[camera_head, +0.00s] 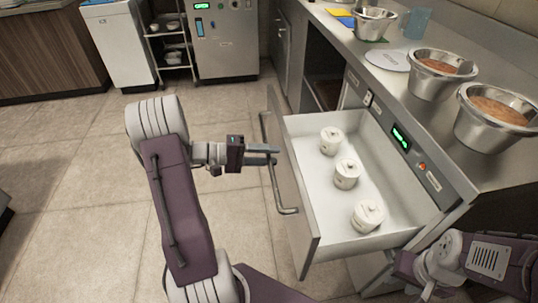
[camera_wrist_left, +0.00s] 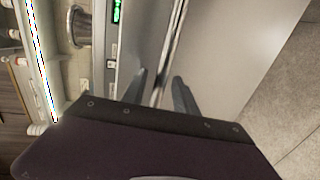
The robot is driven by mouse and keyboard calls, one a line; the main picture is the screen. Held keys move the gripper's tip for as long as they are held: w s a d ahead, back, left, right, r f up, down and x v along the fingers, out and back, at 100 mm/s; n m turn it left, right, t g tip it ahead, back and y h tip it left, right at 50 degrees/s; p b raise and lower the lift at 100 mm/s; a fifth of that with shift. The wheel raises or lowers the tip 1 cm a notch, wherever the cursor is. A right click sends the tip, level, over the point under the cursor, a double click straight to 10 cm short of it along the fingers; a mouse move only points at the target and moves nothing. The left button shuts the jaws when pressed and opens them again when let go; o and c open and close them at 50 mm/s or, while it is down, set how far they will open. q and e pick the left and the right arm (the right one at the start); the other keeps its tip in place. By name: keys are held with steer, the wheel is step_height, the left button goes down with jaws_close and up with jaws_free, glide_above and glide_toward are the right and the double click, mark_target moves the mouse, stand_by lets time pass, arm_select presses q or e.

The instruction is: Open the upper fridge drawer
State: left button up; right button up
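The upper fridge drawer (camera_head: 312,218) is pulled out from the counter in the head view. Its inside shows, with three white lidded pots in a row. A long bar handle (camera_head: 277,190) runs along its front. My left gripper (camera_head: 273,154) is at the handle's middle. In the left wrist view, the two fingers of my left gripper (camera_wrist_left: 163,88) stand apart, with a narrow bar between them. Whether they touch it I cannot tell. Part of my right arm shows at the lower right of the head view, but its gripper does not show.
The counter (camera_head: 455,160) above the drawer holds steel bowls of sauce (camera_head: 497,117), a smaller steel bowl (camera_head: 374,23) and a blue jug (camera_head: 416,23). A lit control panel (camera_head: 401,138) is behind the drawer. The tiled floor (camera_head: 85,200) to the left is clear.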

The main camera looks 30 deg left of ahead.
arm_select(q)
steer(key=p+v, duration=0.2)
steer(key=v, duration=0.7)
steer(key=shift+p, duration=0.3)
